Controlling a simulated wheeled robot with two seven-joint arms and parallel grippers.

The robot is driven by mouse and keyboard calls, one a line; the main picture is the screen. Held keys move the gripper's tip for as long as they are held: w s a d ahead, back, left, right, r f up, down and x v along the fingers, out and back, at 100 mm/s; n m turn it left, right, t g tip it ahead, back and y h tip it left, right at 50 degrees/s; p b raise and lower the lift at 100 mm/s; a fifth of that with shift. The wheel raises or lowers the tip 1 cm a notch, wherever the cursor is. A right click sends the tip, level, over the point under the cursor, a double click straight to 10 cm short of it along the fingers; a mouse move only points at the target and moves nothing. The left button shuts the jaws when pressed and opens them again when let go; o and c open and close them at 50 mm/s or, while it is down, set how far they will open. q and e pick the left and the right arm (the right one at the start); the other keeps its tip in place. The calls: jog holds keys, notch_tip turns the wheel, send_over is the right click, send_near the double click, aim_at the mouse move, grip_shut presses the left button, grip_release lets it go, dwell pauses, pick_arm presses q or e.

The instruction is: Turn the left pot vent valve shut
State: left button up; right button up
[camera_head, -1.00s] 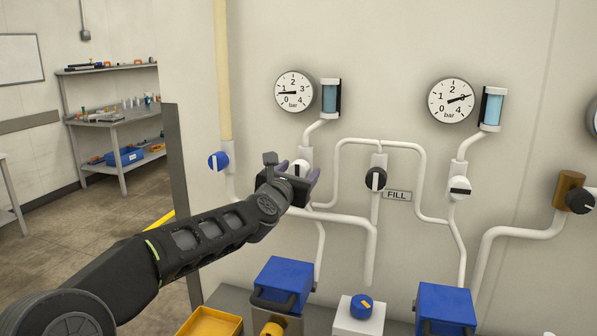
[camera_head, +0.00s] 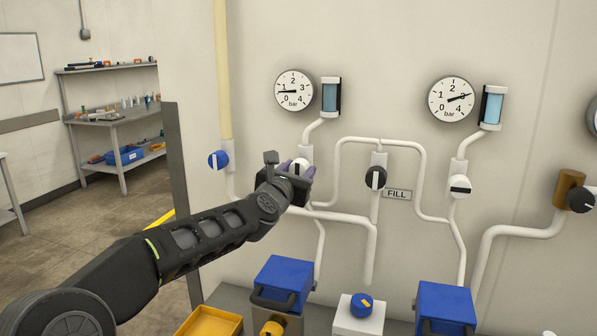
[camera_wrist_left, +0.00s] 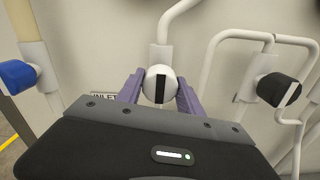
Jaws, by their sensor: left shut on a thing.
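The left pot vent valve is a white round knob (camera_head: 301,167) with a dark bar, on the white pipe below the left gauge. The knob shows between the fingers in the left wrist view (camera_wrist_left: 158,84), its bar running nearly upright there. My left gripper (camera_head: 298,171) is shut on this knob, one purple finger on each side. In the head view the gripper hides part of the knob. My right gripper is not in view.
A black FILL valve (camera_head: 375,178) and a white valve with a level bar (camera_head: 460,187) are to the right. A blue-knobbed valve (camera_head: 218,160) is to the left. Blue boxes (camera_head: 284,281) and a yellow tray (camera_head: 212,322) stand below.

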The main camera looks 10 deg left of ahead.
pick_arm(q)
jog(key=shift+m, duration=0.3)
jog(key=m+b, duration=0.1)
jog(key=m, duration=0.1)
jog(key=shift+f+m, duration=0.1)
jog(key=shift+m, duration=0.2)
jog(key=m, duration=0.4)
jog(key=shift+m, duration=0.3)
jog(key=m, duration=0.4)
jog(key=shift+m, duration=0.3)
jog(key=m, duration=0.5)
jog(key=shift+m, duration=0.3)
jog(key=o, duration=1.4)
